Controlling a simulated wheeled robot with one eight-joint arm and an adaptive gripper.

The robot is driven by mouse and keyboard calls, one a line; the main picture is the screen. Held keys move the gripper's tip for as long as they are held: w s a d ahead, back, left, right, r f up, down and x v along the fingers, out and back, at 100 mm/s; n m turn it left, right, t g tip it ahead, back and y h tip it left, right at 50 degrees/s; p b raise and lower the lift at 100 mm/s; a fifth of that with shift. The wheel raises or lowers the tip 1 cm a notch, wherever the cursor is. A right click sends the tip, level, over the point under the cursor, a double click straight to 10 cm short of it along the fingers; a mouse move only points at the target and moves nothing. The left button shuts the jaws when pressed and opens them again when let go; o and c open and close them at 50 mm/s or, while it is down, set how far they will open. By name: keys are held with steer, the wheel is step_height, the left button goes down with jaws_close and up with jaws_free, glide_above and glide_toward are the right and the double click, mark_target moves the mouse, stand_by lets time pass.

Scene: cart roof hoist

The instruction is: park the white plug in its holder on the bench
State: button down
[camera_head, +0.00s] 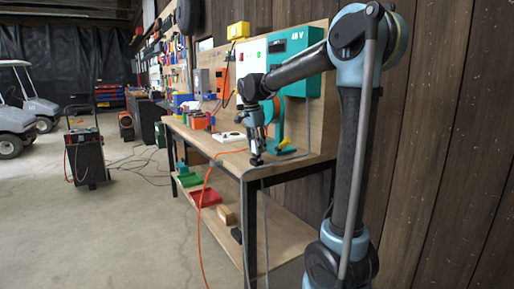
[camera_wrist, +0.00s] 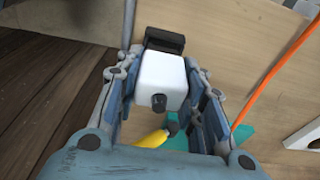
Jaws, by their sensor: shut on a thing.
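The white plug (camera_wrist: 162,80) sits between the two fingers of my gripper (camera_wrist: 165,68) in the wrist view, with a dark round stub on its near face. My gripper is shut on it. A black block (camera_wrist: 165,40) lies directly beyond the plug; I cannot tell whether it is part of the plug or the holder, or whether the two touch. In the head view my gripper (camera_head: 256,156) points down at the near end of the bench (camera_head: 215,141), close to its top. The plug is too small to make out there.
An orange cable (camera_wrist: 273,72) crosses the right of the wrist view. A white plate (camera_head: 229,137) lies behind on the bench. A wooden wall (camera_head: 440,150) closes the right side.

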mark_target(253, 141)
steer(key=shift+f, duration=1.45)
steer(key=c, duration=1)
jaws_free()
steer(key=shift+r, duration=0.1)
steer(key=r, duration=0.4)
steer(key=a+r, duration=0.1)
steer(key=r, duration=0.6)
steer(key=shift+s+a+r, duration=0.2)
steer(key=shift+s+r, duration=0.1)
steer(key=shift+s, duration=0.1)
